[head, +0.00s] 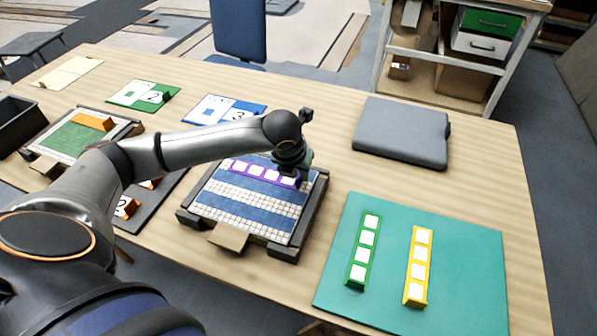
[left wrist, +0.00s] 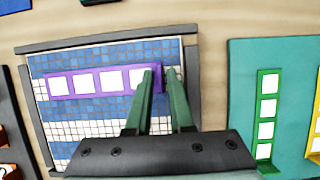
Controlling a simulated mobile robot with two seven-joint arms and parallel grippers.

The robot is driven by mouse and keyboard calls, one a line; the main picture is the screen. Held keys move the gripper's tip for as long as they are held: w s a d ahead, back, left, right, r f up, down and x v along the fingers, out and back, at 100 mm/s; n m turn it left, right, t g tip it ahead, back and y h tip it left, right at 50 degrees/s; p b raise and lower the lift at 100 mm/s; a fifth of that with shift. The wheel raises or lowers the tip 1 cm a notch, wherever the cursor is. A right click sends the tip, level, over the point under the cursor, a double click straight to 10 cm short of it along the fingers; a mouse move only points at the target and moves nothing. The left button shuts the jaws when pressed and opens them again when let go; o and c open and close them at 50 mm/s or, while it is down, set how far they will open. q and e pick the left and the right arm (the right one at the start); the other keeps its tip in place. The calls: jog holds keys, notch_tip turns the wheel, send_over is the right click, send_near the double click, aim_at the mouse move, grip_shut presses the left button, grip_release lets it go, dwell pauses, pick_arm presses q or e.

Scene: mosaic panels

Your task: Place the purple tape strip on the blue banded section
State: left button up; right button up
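The purple tape strip (head: 262,172) carries white squares and lies along the upper part of the mosaic panel (head: 262,205). In the left wrist view the strip (left wrist: 100,82) runs over blue tiles of the top blue band (left wrist: 105,57), roughly level with the rows. My left gripper (left wrist: 160,75) points down at the strip's right end, its two green fingers on either side of the purple end tab. It appears closed on that tab. Whether the strip touches the tiles is hard to tell. A second blue band lies below the white band. My right gripper is out of view.
A teal mat (head: 467,243) at the right holds a green strip (head: 363,250) and a yellow strip (head: 417,267). A grey closed case (head: 400,130) lies behind. Dark rails frame the panel. Numbered cards and another panel (head: 80,140) are at the left.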

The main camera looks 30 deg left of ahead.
pick_arm(q)
jog(key=shift+o, duration=1)
jog(key=shift+r, duration=0.15)
jog(key=v, duration=1.2)
